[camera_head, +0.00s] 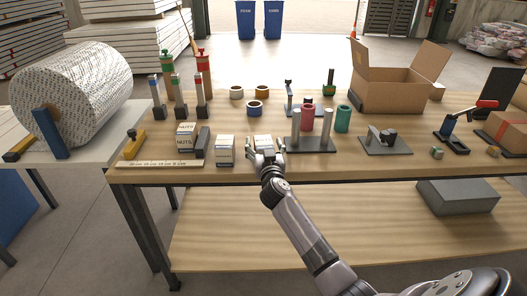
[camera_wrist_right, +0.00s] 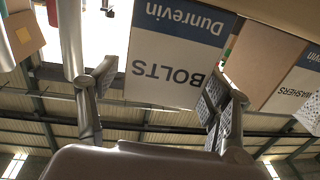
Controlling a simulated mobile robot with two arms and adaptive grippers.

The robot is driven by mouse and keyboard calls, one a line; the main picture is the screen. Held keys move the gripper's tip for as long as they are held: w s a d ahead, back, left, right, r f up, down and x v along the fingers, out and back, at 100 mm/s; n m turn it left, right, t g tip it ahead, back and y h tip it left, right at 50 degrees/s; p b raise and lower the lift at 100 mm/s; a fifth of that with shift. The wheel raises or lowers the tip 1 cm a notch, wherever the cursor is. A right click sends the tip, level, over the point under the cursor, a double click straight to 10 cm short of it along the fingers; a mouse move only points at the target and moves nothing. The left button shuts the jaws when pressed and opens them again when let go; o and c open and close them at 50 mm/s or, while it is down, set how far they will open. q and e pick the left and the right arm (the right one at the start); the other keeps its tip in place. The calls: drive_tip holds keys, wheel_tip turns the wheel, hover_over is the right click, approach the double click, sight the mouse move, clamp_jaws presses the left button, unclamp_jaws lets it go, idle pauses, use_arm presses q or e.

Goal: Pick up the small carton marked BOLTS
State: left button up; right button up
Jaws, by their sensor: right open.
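The small carton marked BOLTS (camera_wrist_right: 175,50) is white with a blue Dunrevin band. It appears upside down in the right wrist view, between the two fingers of my right gripper (camera_wrist_right: 160,88). In the head view the carton (camera_head: 263,142) stands near the table's front edge, partly hidden by my right gripper (camera_head: 267,152). The right gripper is open, one finger on each side of the carton; whether either finger touches it I cannot tell. My left gripper is not in view.
A carton marked WASHERS (camera_wrist_right: 292,85) is beside the BOLTS carton. Stacked NUTS cartons (camera_head: 187,138) stand farther left on the wooden table (camera_head: 400,165). A grey fixture with posts (camera_head: 313,146) is close on the right. Tape rolls (camera_head: 255,108) lie behind.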

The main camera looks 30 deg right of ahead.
drive_tip(key=shift+c, duration=0.2)
drive_tip(key=shift+r, duration=0.1)
drive_tip(key=c, duration=1.5)
